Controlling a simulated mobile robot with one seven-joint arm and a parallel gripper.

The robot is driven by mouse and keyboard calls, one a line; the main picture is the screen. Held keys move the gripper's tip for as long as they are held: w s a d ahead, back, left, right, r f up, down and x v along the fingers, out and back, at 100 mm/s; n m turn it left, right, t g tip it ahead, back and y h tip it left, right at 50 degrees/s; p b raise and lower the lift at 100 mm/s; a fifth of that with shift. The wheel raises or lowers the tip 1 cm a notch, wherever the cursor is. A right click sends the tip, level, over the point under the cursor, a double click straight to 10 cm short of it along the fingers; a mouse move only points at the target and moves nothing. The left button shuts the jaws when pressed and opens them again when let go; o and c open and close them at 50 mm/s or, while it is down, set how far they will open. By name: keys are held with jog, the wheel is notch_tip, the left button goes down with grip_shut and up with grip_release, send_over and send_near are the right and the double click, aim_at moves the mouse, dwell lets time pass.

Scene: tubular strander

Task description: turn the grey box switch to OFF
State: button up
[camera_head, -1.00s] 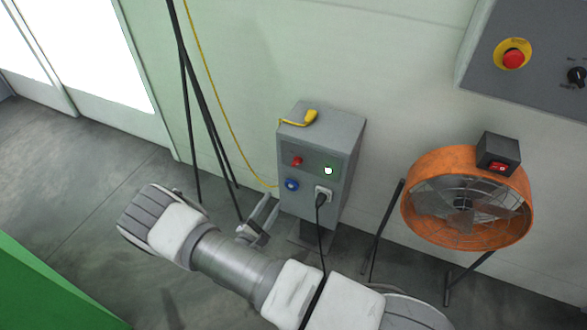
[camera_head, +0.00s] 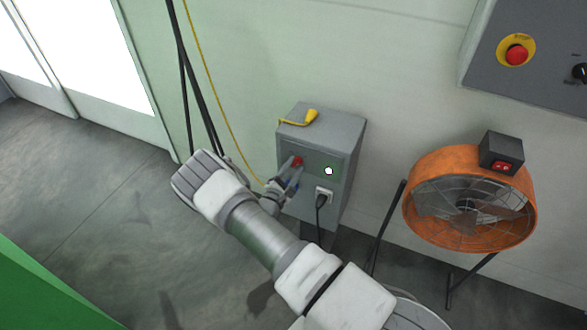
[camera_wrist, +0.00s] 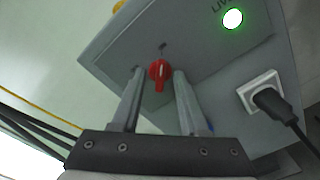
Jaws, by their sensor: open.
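The grey box (camera_head: 322,139) stands on a post against the wall, in the middle of the head view. Its switch is a red knob (camera_head: 297,161) at the upper left of the front face, and it also shows in the wrist view (camera_wrist: 160,72). In the wrist view the knob's handle points toward my gripper. My gripper (camera_wrist: 157,74) is open, with one finger on each side of the knob. I cannot tell whether the fingers touch it. The gripper partly hides the blue socket below the knob in the head view (camera_head: 293,184).
A lit green lamp (camera_head: 329,170) and a socket with a black plug (camera_head: 322,196) are right of the knob. A yellow plug (camera_head: 311,116) lies on top of the box. An orange fan (camera_head: 467,198) stands to the right. Black cables (camera_head: 190,90) hang at left.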

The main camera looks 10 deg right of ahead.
grip_shut()
jog(key=shift+n, duration=0.3)
dwell(0.3)
jog(key=n, duration=0.8)
jog(key=shift+n, duration=0.4)
jog(key=n, duration=0.4)
jog(key=shift+n, duration=2.2)
